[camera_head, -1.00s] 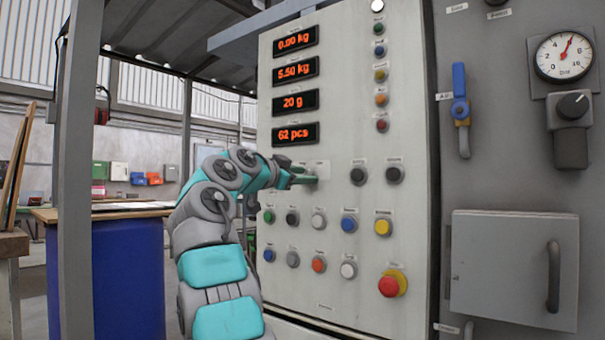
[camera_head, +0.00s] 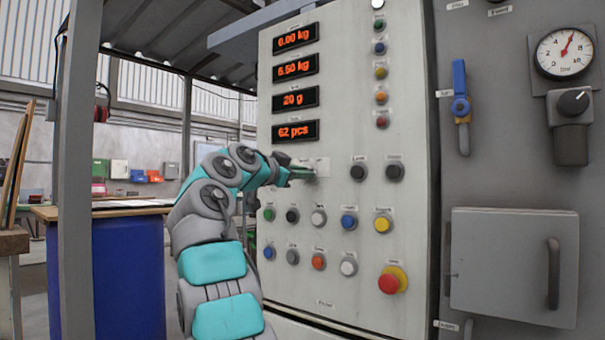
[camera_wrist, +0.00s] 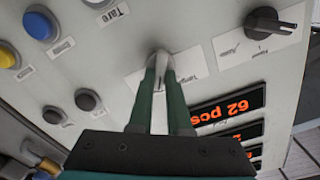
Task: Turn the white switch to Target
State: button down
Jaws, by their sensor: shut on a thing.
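The white switch (camera_wrist: 161,62) sits on the grey control panel, between my fingertips in the wrist view. My gripper (camera_wrist: 162,78) is shut on it, with its green fingers on both sides. A white label plate lies behind the switch; the word beside it, partly hidden by a finger, looks like "Target" (camera_wrist: 196,62). In the head view my gripper (camera_head: 303,174) reaches the panel just below the "62 pcs" display, and the fingers mostly hide the switch. The exact pointing of the switch is hard to tell.
A black selector knob (camera_wrist: 272,24) is close to my gripper in the wrist view. A red emergency button (camera_head: 392,280) is lower right. A blue-handled valve (camera_head: 460,105) and grey box (camera_head: 513,268) stand further right.

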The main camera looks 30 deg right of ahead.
jog(key=shift+n, duration=0.3)
jog(key=shift+w+a+n+p, duration=0.15)
jog(key=shift+n+p, duration=0.95)
jog(key=shift+n, duration=1.75)
jog(key=shift+w+d+n+p, duration=0.15)
jog(key=shift+n+p, duration=0.95)
jog(key=shift+n, duration=1.75)
jog(key=shift+a, duration=0.1)
jog(key=shift+w, duration=0.1)
jog(key=c, duration=0.9)
grip_release()
jog(key=shift+o, duration=0.2)
jog(key=shift+a, duration=0.1)
